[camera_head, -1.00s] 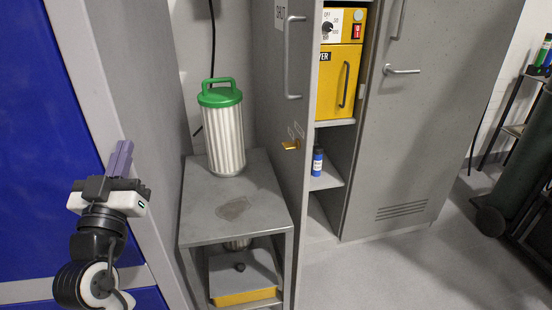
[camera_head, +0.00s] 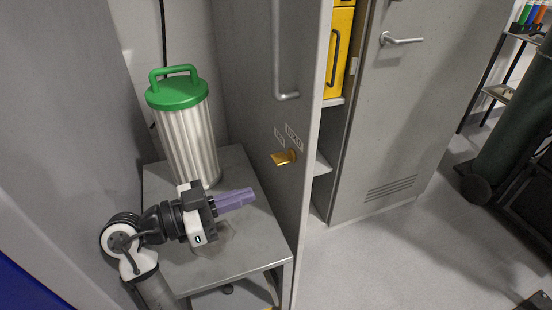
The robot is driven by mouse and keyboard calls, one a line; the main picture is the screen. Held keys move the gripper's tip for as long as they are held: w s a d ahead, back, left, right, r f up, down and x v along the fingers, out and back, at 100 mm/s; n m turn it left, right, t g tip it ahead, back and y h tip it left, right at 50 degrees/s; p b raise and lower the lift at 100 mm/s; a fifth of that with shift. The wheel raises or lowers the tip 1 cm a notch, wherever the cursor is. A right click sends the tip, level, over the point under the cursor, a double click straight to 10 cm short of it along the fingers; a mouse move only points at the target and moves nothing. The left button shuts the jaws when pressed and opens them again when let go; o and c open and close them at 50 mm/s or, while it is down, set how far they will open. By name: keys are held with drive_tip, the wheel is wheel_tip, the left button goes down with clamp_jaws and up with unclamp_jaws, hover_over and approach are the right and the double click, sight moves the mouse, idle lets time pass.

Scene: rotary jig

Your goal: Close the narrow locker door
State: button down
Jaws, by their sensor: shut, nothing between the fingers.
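The narrow locker door (camera_head: 270,95) is grey and stands open, its edge turned towards me. The locker's inside shows to the right of the door's edge. My gripper (camera_head: 250,197) is shut and empty, with purple fingers pointing right. In the picture it is left of the door and below the latch, over the small grey table. Its fingertips appear apart from the door.
A ribbed metal canister with a green lid (camera_head: 185,125) stands on the small table (camera_head: 235,267) behind my gripper. A yellow box (camera_head: 337,50) sits inside the locker. A wide grey door (camera_head: 395,120) is at right. Floor at front right is clear.

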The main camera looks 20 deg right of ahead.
sight(301, 175)
drive_tip(key=d+p, duration=0.1)
drive_tip(key=d, duration=0.2)
drive_tip(key=w+d+p, duration=0.1)
drive_tip(key=d, duration=0.2)
drive_tip(key=d+p, duration=0.1)
drive_tip(key=d, duration=0.2)
drive_tip(key=shift+w+d+r, duration=0.15)
drive_tip(key=shift+w+r, duration=0.05)
drive_tip(key=shift+w, duration=0.05)
drive_tip(key=shift+d+f, duration=0.15)
drive_tip(key=shift+d, duration=0.25)
drive_tip(key=shift+w, duration=0.1)
